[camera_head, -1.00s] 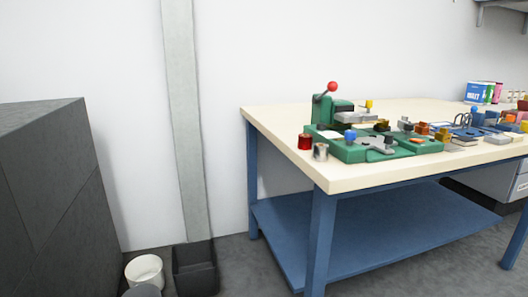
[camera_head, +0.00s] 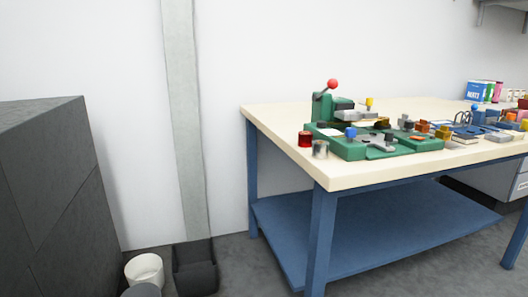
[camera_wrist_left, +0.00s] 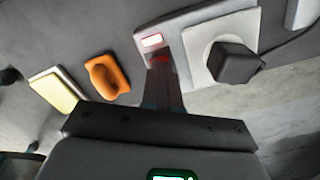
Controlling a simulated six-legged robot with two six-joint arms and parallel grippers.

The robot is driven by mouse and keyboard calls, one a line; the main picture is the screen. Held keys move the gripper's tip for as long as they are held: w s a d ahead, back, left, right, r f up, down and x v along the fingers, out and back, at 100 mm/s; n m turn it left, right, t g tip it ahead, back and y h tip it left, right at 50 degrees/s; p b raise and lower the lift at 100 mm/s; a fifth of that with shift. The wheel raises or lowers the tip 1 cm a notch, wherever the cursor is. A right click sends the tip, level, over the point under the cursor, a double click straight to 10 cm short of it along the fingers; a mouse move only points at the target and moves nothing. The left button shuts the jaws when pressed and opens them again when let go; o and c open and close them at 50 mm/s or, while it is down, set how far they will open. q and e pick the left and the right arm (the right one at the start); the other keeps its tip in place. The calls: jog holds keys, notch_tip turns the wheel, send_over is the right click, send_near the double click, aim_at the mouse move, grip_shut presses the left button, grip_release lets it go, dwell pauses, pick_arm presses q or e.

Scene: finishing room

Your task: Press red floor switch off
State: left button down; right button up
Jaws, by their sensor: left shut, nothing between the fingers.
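In the left wrist view a pale floor plate carries a red switch (camera_wrist_left: 153,41) whose visible part glows bright red-white. My left gripper (camera_wrist_left: 160,64) is shut and empty, its fingertips at the near end of the switch and hiding part of it. A darker red patch shows right at the tips. I cannot tell whether they touch or press it. The head view shows neither the switch nor my grippers. My right gripper is in neither view.
Beside the switch are a white plate with a black plug (camera_wrist_left: 235,63) and cable, an orange object (camera_wrist_left: 107,76) and a yellow block (camera_wrist_left: 54,90). The head view shows a blue-legged workbench (camera_head: 320,230), a dark cabinet (camera_head: 45,190), a white bucket (camera_head: 144,272) and a black bin (camera_head: 195,270).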

pick_arm(q)
jog(key=shift+f+b, duration=0.4)
jog(key=shift+f, duration=0.1)
jog(key=shift+r, duration=0.1)
jog(key=shift+r+p, duration=2.7)
jog(key=shift+r, duration=0.8)
jog(key=shift+f, duration=0.1)
